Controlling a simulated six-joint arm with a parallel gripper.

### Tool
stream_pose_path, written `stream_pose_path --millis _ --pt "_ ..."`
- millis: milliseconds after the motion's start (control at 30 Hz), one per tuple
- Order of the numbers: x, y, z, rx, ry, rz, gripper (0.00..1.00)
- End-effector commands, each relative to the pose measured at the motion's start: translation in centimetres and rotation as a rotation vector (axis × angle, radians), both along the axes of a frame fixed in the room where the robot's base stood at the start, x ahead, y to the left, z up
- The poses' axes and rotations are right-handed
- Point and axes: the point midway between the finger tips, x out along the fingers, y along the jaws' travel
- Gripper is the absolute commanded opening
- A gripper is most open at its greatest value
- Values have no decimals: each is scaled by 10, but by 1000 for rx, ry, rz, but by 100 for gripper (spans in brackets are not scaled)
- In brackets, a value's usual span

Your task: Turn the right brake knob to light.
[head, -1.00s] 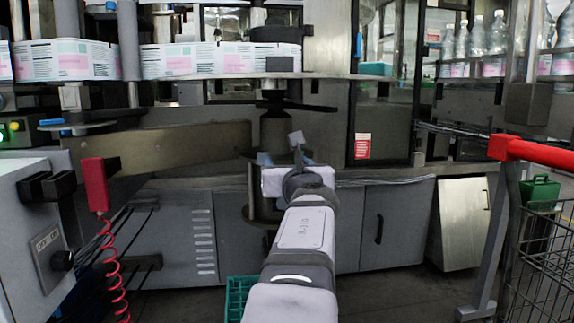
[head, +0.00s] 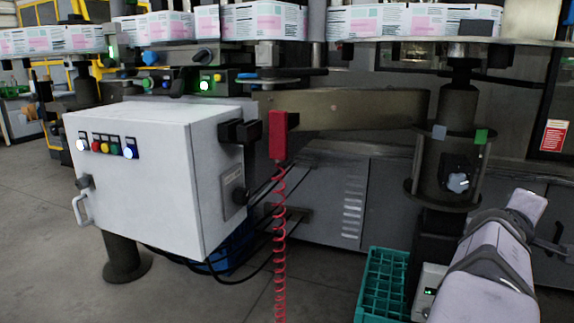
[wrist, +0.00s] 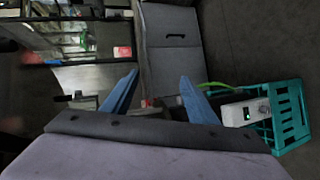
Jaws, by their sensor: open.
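The right brake knob (head: 458,182) is a small grey-blue knob on a dark plate, on the dark post under the right reel table. Its setting is too small to read. I cannot make out the knob in that view.
A white control cabinet (head: 140,170) stands at left. A red handset (head: 278,135) hangs with a coiled cord. A teal crate (head: 385,285) is on the floor beside a small white box (head: 428,285) with a green light. Labelled reels (head: 270,20) lie above.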

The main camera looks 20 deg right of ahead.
Motion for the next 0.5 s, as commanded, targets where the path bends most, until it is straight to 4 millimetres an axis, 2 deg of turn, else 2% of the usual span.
stream_pose_path --millis 33,133,200,267,300,367,467,500 --pt "-10 7 -33 106 -86 -75 53" --pt "-23 31 -95 314 -245 -230 53" --pt "-24 57 -135 457 -329 -326 53" --pt "-21 84 -165 576 -381 -400 53" --pt "-17 104 -183 652 -404 -444 53" --pt "-11 137 -208 762 -424 -500 53" --pt "1 197 -238 933 -414 -569 53" --pt "5 223 -248 995 -394 -587 53"
